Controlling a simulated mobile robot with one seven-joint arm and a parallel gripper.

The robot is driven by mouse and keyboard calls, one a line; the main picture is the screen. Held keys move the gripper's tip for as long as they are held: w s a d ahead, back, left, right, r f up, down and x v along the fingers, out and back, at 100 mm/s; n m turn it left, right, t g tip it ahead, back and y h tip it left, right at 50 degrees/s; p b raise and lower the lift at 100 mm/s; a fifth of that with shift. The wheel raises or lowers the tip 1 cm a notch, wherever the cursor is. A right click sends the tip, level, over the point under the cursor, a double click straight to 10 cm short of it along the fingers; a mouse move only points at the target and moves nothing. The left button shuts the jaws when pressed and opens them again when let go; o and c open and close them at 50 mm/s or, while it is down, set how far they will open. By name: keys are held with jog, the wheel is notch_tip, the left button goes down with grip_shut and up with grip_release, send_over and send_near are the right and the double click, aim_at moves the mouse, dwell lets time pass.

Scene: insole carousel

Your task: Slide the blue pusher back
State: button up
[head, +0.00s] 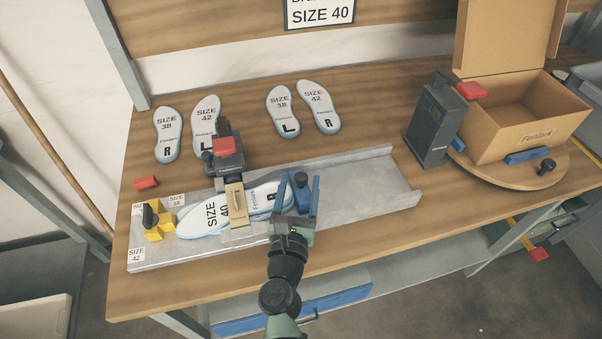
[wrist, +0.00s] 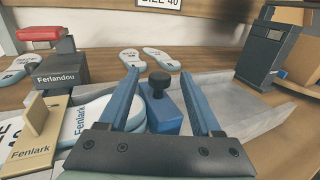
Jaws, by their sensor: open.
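The blue pusher (wrist: 166,117) is a block with a black knob (wrist: 160,84) on top. It stands in the grey metal channel (head: 375,180), at the right end of a white size 40 insole (head: 203,215). My gripper (head: 299,180) is open, with one blue finger on each side of the knob. It also shows in the wrist view (wrist: 160,74), where gaps remain between the knob and both fingers. In the head view the fingers and wrist hide most of the pusher. Whether the pusher touches the insole I cannot tell.
A red-topped stamping device (head: 226,152) reaches over the insole. A yellow stop (head: 158,222) with a black knob stands at the channel's left. Loose insoles (head: 283,110) lie behind. A dark dispenser (head: 431,125) and an open carton (head: 530,120) stand right. The channel's right end is empty.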

jog(key=shift+w+d, duration=0.2)
jog(key=shift+w, duration=1.05)
grip_shut()
dwell(0.6)
